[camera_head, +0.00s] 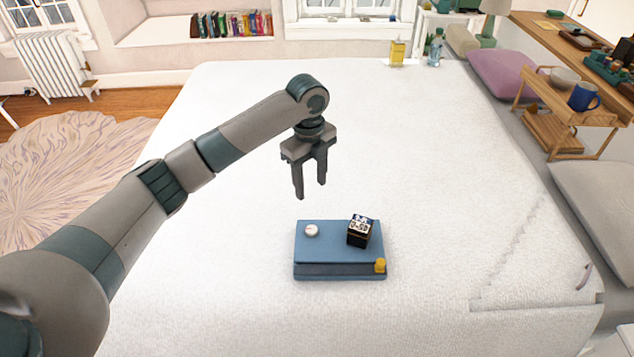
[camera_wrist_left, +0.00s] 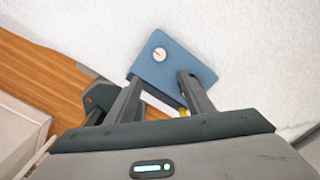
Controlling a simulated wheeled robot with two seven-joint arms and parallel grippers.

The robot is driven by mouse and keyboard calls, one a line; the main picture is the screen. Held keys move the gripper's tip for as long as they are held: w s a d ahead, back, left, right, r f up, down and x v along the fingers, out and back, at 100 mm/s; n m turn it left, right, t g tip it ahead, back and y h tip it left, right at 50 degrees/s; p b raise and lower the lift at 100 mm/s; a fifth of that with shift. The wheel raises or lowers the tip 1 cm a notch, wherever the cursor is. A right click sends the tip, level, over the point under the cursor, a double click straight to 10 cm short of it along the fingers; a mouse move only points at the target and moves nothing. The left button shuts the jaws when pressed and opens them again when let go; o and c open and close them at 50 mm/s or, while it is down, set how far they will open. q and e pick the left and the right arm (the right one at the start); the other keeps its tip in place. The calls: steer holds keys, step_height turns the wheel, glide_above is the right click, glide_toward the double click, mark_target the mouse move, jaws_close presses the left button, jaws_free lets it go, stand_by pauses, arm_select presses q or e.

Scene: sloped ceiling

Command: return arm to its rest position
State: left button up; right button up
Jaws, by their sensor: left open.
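My left gripper (camera_head: 310,190) is open and empty, pointing down above the white bed, just behind the blue box in the head view. Its two fingers also show in the left wrist view (camera_wrist_left: 158,88), with the blue box beyond them. My left arm reaches in from the lower left of the head view. My right gripper is in neither view.
On the white bed (camera_head: 420,150) lies a blue box (camera_head: 325,247) bearing a round white object (camera_head: 311,230), a dark patterned cube (camera_head: 359,231) and a small yellow piece (camera_head: 380,265). A wooden tray (camera_head: 565,115) with a blue mug (camera_head: 583,97) stands right. The bed around is clear.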

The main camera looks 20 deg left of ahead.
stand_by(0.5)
